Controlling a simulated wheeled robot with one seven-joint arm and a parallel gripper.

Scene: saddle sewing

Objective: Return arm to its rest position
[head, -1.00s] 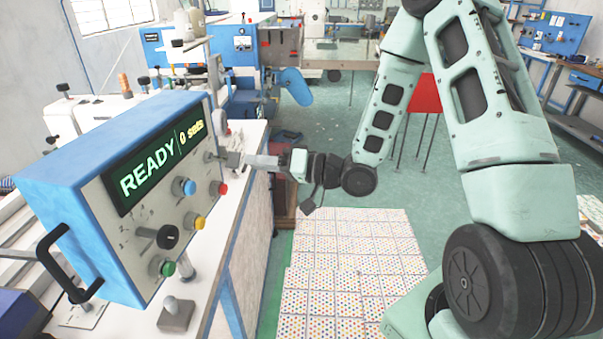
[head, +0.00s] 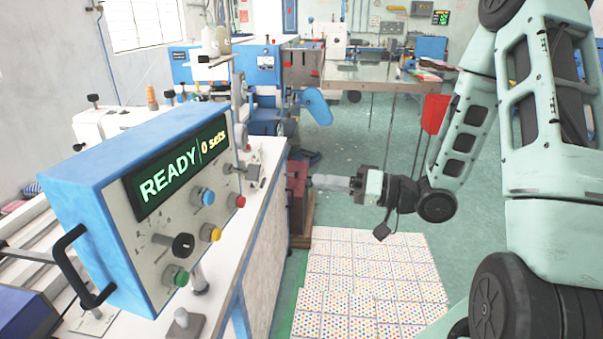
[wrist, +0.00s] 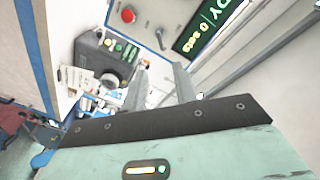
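My gripper (head: 315,182) is in the middle of the head view, past the bench edge and above the floor, pointing left. It is to the right of the blue control box (head: 100,150) and apart from it. In the wrist view, the two fingers of my gripper (wrist: 160,72) stand apart with nothing held between them. The box display (head: 180,168) reads "READY" and "0 sets". Its knobs and coloured buttons also show.
The white bench (head: 262,215) runs along the left, with machines behind. Patterned floor tiles (head: 365,285) lie below my arm. A red stool or bin (head: 435,113) stands behind my arm. A glass-topped table (head: 375,76) is farther back. The green floor between is mostly clear.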

